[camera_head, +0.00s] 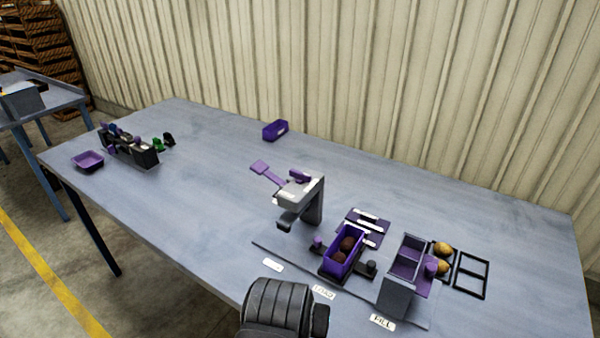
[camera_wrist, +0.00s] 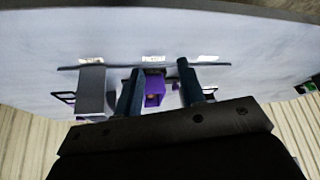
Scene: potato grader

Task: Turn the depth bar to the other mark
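A grey press-like stand (camera_head: 312,200) rises from the table, with a head reaching left. A purple paddle-ended bar (camera_head: 270,174) sticks out from its top toward the back left; it may be the depth bar, but I cannot read any marks on it. A short purple piece (camera_head: 299,176) also sits on top.
A grey block (camera_head: 396,295) stands beside purple compartments (camera_head: 407,249) and tan potatoes (camera_head: 442,249). White labels, including LOAD (camera_head: 324,293) and FILL (camera_head: 382,322), lie along the front. A small purple bin (camera_head: 275,130) is at the back. The table's left middle is clear.

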